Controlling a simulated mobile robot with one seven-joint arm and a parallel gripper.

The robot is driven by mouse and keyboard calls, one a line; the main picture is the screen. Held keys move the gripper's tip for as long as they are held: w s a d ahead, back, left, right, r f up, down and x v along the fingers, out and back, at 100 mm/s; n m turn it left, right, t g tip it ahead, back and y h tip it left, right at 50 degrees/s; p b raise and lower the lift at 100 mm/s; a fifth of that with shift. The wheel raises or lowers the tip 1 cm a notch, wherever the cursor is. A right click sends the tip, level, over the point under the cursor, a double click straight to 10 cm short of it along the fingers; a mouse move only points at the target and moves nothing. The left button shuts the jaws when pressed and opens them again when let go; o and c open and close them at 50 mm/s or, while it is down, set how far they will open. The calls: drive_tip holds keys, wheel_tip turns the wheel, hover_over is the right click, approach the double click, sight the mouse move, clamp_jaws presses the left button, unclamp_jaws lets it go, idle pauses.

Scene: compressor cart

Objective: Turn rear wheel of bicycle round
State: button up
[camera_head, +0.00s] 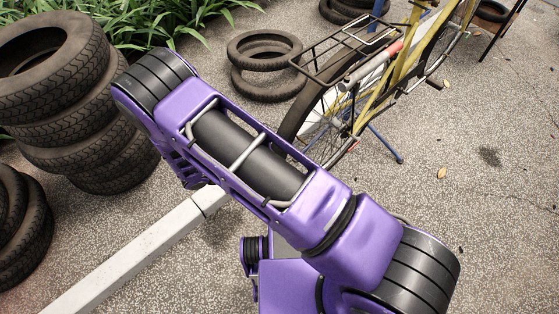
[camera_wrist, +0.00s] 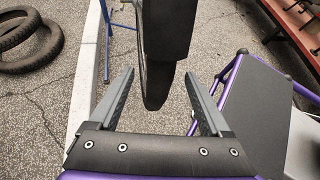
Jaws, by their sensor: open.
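The bicycle (camera_head: 400,68) with a yellow frame stands at the upper right of the head view. Its rear wheel (camera_head: 292,116) has a dark tyre, and my arm hides its lower left part. In the wrist view my gripper (camera_wrist: 159,74) is open, with its two grey fingers apart. A dark, narrow, tyre-like shape (camera_wrist: 156,92) with a broader black part above it shows between the fingers. I cannot tell for sure that it is the rear wheel, nor whether a finger touches it. In the head view the gripper is hidden behind my arm.
A blue stand leg (camera_head: 386,145) reaches the floor beside the rear wheel. A black rack (camera_head: 338,48) sits above the wheel. Stacked tyres (camera_head: 62,95) stand at the left, and more tyres (camera_head: 262,48) lie behind. A pale beam (camera_head: 140,250) crosses the floor. The floor at right is mostly clear.

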drive_tip(key=v, duration=0.9)
drive_tip(key=shift+d, duration=0.1)
